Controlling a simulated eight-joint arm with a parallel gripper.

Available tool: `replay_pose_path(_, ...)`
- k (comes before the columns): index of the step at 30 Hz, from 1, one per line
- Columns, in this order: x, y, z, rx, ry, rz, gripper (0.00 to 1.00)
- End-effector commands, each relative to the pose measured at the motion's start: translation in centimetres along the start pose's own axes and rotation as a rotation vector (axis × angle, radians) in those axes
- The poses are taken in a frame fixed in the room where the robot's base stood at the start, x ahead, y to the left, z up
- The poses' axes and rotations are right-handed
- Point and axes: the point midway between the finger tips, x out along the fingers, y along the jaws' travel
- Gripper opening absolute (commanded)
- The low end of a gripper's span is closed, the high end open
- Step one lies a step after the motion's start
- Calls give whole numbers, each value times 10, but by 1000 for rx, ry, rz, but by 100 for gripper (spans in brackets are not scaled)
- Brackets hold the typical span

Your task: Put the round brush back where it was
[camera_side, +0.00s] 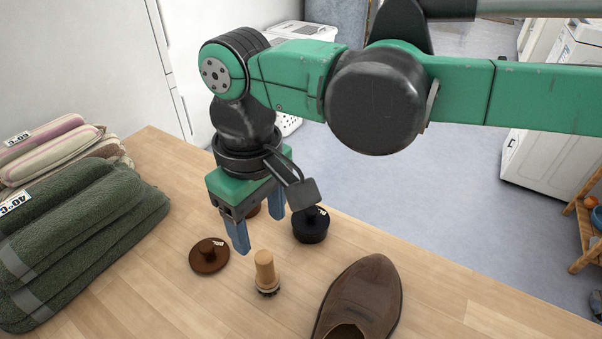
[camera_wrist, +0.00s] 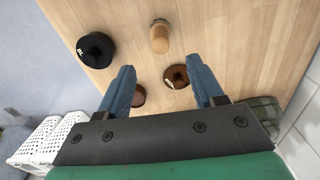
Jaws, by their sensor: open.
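The round brush (camera_side: 265,274) stands upright on the wooden table, with a pale wooden handle on top and dark bristles below. It also shows in the wrist view (camera_wrist: 159,38), beyond my fingertips. My gripper (camera_side: 260,234) is open and empty, pointing down above the table a little behind the brush. In the wrist view my gripper (camera_wrist: 160,66) has its two blue fingers spread apart with nothing between the tips.
A brown knobbed lid (camera_side: 209,257) lies left of the brush, and a black round tin (camera_side: 310,226) stands behind right. Another brown round piece (camera_wrist: 139,96) is partly hidden by a finger. A brown shoe (camera_side: 362,295) is at right; folded green towels (camera_side: 85,225) are at left.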

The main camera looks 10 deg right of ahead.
Motion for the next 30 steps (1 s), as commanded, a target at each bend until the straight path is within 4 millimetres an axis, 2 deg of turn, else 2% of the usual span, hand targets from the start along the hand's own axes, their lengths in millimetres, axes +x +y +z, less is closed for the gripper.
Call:
replay_pose_path(3, -15, 0, 0, 0, 0, 0, 61)
replay_pose_path(8, -26, 6, 1, 12, 8, -1, 61)
replay_pose_path(11, -34, 30, 8, 58, 43, -4, 61)
replay_pose_path(14, -46, 71, 24, 141, 112, -4, 61)
replay_pose_path(18, -55, 133, 66, 285, 237, 15, 61)
replay_pose_path(21, -54, 168, 103, 386, 326, 44, 61)
replay_pose_path(25, -44, 200, 154, 509, 433, 100, 61)
replay_pose_path(30, -23, 222, 203, 627, 535, 176, 61)
